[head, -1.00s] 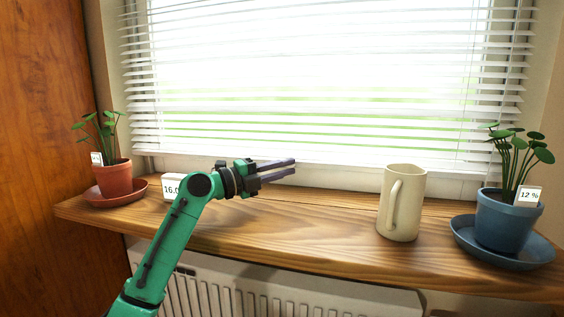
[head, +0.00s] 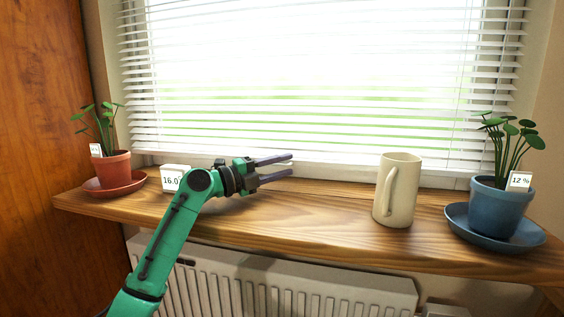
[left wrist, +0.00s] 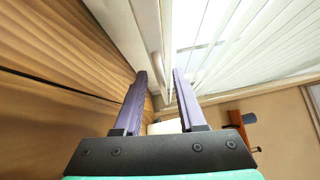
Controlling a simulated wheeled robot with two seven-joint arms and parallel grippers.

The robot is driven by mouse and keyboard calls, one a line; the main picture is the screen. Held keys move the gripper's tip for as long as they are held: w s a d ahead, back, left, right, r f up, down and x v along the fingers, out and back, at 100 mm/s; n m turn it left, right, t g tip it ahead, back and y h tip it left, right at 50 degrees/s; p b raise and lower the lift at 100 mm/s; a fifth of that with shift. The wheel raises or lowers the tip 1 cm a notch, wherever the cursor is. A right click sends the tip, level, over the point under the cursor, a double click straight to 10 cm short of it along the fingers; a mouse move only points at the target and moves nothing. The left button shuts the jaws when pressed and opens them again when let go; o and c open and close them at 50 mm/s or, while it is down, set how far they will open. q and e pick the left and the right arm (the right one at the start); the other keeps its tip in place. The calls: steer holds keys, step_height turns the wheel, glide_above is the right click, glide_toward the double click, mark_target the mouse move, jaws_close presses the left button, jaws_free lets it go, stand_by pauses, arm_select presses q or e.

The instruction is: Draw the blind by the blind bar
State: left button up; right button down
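The white slatted blind (head: 300,100) hangs lowered over most of the window. Its blind bar (head: 345,161) runs along the bottom edge, just above the window's lower frame. My left gripper (head: 291,165) is open and empty, its two dark fingers pointing right in front of the bar's middle. In the head view the upper finger overlaps the bar's height; I cannot tell how much depth lies between them. In the left wrist view, the open fingers (left wrist: 159,75) point along the window edge, with slats (left wrist: 240,50) to the right. My right gripper is out of view.
A cream mug (head: 400,190) stands on the wooden sill (head: 310,212), right of the gripper. A blue potted plant (head: 495,208) is further right, a terracotta one (head: 113,168) far left. A white display (head: 171,178) sits behind my arm. A radiator (head: 300,285) is below.

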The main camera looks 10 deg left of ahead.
arm_select(q)
steer(key=shift+r, duration=0.3)
steer(key=p, duration=0.2)
glide_toward(298, 122)
steer(key=x, duration=0.5)
steer(key=shift+w+d, duration=0.1)
steer(key=shift+d, duration=0.05)
step_height(298, 122, up, 9)
steer(key=p, duration=0.3)
steer(key=shift+r+p, duration=0.35)
steer(key=shift+r, duration=0.1)
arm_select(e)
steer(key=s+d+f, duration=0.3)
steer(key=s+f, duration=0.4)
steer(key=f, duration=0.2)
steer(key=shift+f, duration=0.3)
